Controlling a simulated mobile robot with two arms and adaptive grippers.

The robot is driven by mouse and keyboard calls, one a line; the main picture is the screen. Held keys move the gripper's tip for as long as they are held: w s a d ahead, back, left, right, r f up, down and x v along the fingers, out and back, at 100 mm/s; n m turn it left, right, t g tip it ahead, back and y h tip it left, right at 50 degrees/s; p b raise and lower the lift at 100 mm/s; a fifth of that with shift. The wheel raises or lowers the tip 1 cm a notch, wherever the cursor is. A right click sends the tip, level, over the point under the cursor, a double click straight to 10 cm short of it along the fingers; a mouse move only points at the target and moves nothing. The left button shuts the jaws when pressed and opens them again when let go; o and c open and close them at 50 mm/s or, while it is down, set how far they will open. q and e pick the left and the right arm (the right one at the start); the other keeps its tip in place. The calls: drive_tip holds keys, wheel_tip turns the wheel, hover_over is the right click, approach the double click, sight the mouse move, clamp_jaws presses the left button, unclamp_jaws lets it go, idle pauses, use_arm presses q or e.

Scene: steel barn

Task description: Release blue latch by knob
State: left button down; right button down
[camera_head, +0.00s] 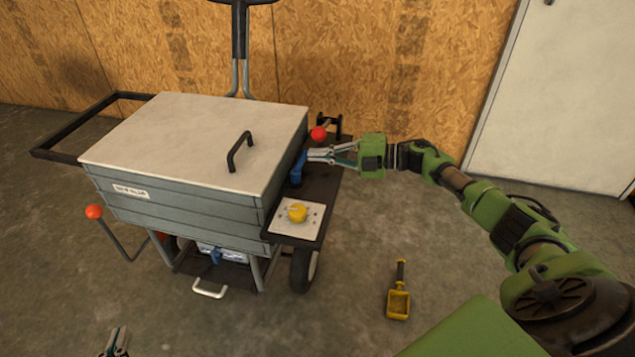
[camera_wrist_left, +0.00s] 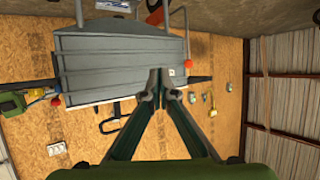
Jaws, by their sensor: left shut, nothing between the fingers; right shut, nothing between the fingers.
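A blue latch (camera_head: 297,168) stands at the right end of the grey cart box, behind a yellow knob (camera_head: 297,212) on a white plate. My right gripper (camera_head: 309,155) is shut with its fingertips at the top of the latch; whether they touch it I cannot tell. Nothing shows between its fingers. My left gripper (camera_head: 117,342) is low at the bottom edge, well away from the latch. It is shut and empty, and its fingertips (camera_wrist_left: 160,84) also show in the left wrist view, in front of the cart.
The cart (camera_head: 180,150) has a pale lid with a black handle (camera_head: 239,152). A red ball knob (camera_head: 319,134) is just behind my right gripper; another (camera_head: 94,212) is on a lever at left. A yellow scoop (camera_head: 399,298) lies on otherwise clear floor to the right.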

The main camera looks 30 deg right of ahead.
use_arm(q)
drive_tip(key=shift+w+a+f, duration=0.1)
drive_tip(key=shift+w+f, duration=0.05)
use_arm(e)
drive_tip(key=shift+w+a, duration=0.1)
drive_tip(key=shift+w, duration=0.15)
idle(0.3)
use_arm(q)
drive_tip(key=shift+f, duration=0.1)
use_arm(e)
drive_tip(key=shift+r, duration=0.1)
